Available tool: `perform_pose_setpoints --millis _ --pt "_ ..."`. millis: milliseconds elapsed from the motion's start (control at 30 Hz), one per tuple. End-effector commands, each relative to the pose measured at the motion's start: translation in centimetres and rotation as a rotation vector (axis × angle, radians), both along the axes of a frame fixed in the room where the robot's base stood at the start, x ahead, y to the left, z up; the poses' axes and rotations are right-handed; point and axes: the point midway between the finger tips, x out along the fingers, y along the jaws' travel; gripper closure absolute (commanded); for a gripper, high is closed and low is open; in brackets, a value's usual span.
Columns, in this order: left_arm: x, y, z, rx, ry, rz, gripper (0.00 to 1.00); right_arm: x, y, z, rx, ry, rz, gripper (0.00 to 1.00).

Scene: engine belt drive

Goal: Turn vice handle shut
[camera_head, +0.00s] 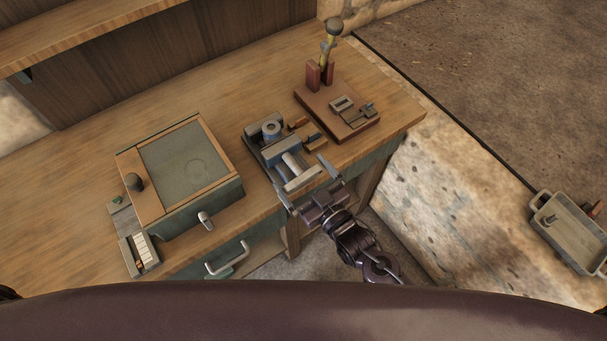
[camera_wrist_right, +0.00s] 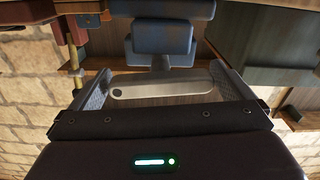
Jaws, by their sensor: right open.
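The blue-grey vice (camera_head: 272,133) stands at the front edge of the wooden workbench, and its jaws show in the right wrist view (camera_wrist_right: 162,38). Its handle (camera_head: 303,181) is a pale grey flat bar at the vice's front. In the right wrist view the handle (camera_wrist_right: 165,82) lies crosswise between the fingers. My right gripper (camera_head: 303,176) is open, with one finger near each end of the handle. Whether the fingers touch the bar I cannot tell. My left gripper is not in view.
A grey-green box (camera_head: 190,160) with a knob stands left. A grey tray (camera_head: 575,235) lies at the far right. Bare bench top extends left.

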Motion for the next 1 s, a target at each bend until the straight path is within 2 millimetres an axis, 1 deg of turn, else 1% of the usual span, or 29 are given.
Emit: perform_pose_setpoints --millis 200,400,433,467,700,967,1000 --pt "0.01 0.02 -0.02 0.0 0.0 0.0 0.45 0.0 0.04 -0.06 0.0 0.001 0.001 0.0" --pt "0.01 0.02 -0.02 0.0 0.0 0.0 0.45 -0.01 0.03 -0.05 0.001 0.001 0.001 0.26" --pt "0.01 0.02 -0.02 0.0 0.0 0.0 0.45 -0.01 0.03 -0.05 0.001 0.001 0.001 0.3" --pt "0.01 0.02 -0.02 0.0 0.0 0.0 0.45 -0.02 0.03 -0.05 0.001 0.001 0.001 0.32" --pt "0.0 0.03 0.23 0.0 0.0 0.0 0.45 -0.02 0.04 0.0 0.1 0.072 0.0 0.32" --pt "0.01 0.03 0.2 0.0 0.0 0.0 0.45 -0.05 0.04 -0.08 0.109 0.08 0.001 0.32" --pt "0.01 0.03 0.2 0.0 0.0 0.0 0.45 -0.06 0.03 -0.09 0.109 0.08 0.001 0.05"
